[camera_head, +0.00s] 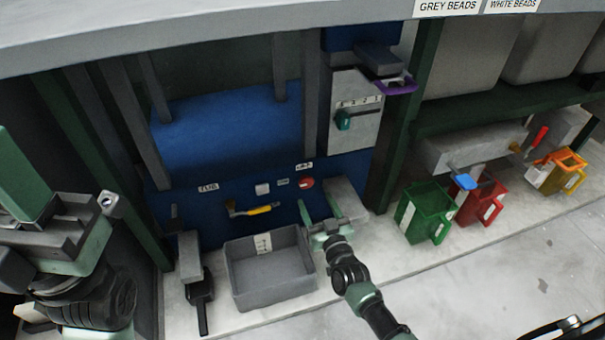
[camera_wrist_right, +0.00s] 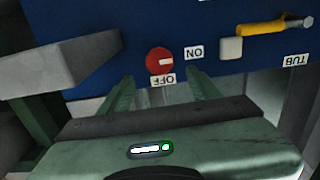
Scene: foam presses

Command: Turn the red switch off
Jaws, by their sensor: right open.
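The red switch (camera_head: 306,183) is a round knob on the blue panel (camera_head: 345,165). In the right wrist view, the red switch (camera_wrist_right: 160,61) has a white mark pointing toward the ON label (camera_wrist_right: 194,52). The OFF label (camera_wrist_right: 163,79) is at the knob's edge, on the side nearer my gripper. My right gripper (camera_head: 318,209) is open and empty, in front of and below the switch. In the wrist view, the right gripper's fingers (camera_wrist_right: 160,76) stand either side of the knob, apart from it. My left gripper (camera_head: 35,200) is at the far left; its opening is unclear.
A grey bin (camera_head: 240,287) stands left of my right gripper. A grey block (camera_head: 346,198) juts out just right of the switch. A yellow-handled lever (camera_head: 258,210) is to the left. Green (camera_head: 413,222), red (camera_head: 489,203) and orange (camera_head: 571,160) containers stand right.

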